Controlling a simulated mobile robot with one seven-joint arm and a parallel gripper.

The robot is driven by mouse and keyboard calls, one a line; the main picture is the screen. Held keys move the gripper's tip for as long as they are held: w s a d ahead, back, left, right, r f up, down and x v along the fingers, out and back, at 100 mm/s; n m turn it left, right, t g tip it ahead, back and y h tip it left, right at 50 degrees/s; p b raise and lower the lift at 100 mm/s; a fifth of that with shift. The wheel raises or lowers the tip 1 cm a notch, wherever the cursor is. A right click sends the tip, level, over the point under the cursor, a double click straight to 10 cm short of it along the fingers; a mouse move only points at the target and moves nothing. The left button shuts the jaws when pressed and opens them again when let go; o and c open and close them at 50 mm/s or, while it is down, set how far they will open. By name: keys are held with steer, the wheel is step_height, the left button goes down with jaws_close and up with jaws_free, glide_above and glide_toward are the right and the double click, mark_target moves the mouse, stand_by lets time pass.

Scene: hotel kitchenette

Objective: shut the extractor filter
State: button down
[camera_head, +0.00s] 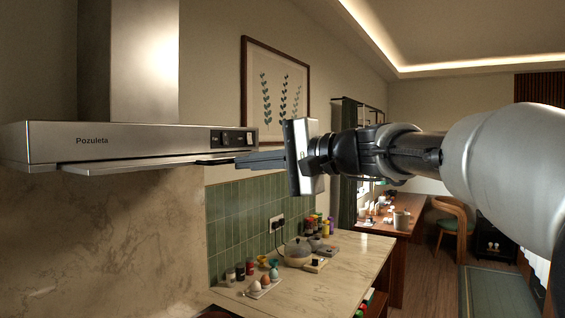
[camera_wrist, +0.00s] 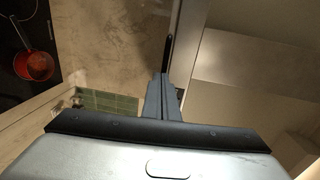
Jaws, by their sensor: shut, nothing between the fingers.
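The extractor hood (camera_head: 110,143) is a steel unit marked "Pozuleta" on the wall at the left of the head view, with a dark control panel at its right end. The extractor filter (camera_head: 130,163) is a thin panel under the hood, its front edge hanging slightly below the hood body. My gripper (camera_head: 238,161) is shut and empty, its fingers pointing left at the right end of the hood's underside. A dark strip lies just beyond the fingertips; I cannot tell whether they touch it. In the wrist view the closed fingers (camera_wrist: 164,80) point toward the hood's edge (camera_wrist: 187,40).
A framed plant picture (camera_head: 275,90) hangs behind my gripper. A red pan (camera_wrist: 34,66) sits on the dark hob in the wrist view. The space between hood and counter is clear.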

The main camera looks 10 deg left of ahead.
steer(key=p+x, duration=0.1)
steer(key=x, duration=0.3)
steer(key=r+p+x, duration=0.1)
steer(key=x, duration=0.7)
steer(key=shift+w+a+r+p, duration=0.15)
steer(key=shift+a+r+p, duration=0.2)
steer(key=shift+a+p, duration=0.1)
